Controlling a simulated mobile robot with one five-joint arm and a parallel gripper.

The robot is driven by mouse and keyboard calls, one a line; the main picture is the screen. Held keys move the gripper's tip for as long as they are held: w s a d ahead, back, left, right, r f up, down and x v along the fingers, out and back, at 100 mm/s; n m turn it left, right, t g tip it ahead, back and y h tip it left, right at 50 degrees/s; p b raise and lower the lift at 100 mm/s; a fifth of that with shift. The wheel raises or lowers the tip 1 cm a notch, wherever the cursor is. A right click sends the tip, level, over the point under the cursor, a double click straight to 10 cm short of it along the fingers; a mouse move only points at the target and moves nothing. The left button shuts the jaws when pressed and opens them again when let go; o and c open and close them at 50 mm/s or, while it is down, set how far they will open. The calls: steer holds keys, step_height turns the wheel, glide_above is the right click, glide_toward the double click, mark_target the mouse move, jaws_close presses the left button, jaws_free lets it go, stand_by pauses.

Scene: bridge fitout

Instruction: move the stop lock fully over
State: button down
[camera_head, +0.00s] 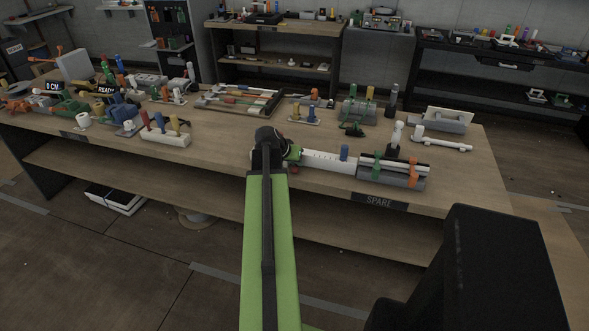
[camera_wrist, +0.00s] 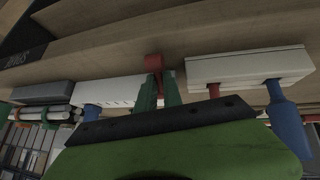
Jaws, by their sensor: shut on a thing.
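My gripper (camera_head: 293,154) is over the front edge of the bench, at the left end of a white bar (camera_head: 325,159) with dark marks. In the wrist view my green fingers (camera_wrist: 159,84) are shut on a small red piece (camera_wrist: 153,64), which looks like the stop lock. Its tip shows beyond the fingers and the rest is hidden between them. The red piece also shows just below the gripper in the head view (camera_head: 294,170). The white bar (camera_wrist: 112,90) is beside the fingers in the wrist view. How far over the lock is turned cannot be told.
A blue knob (camera_head: 344,152) stands on the bar, right of my gripper. A white block with coloured pegs (camera_head: 165,138) is to the left. Bare wood lies behind the gripper.

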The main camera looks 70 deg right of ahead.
steer(key=shift+s+a+f+h+b, duration=0.1)
steer(key=shift+f+h+b, duration=0.3)
steer(key=shift+h+b, duration=0.2)
steer(key=shift+r, duration=0.2)
steer(key=c, duration=1.5)
jaws_free()
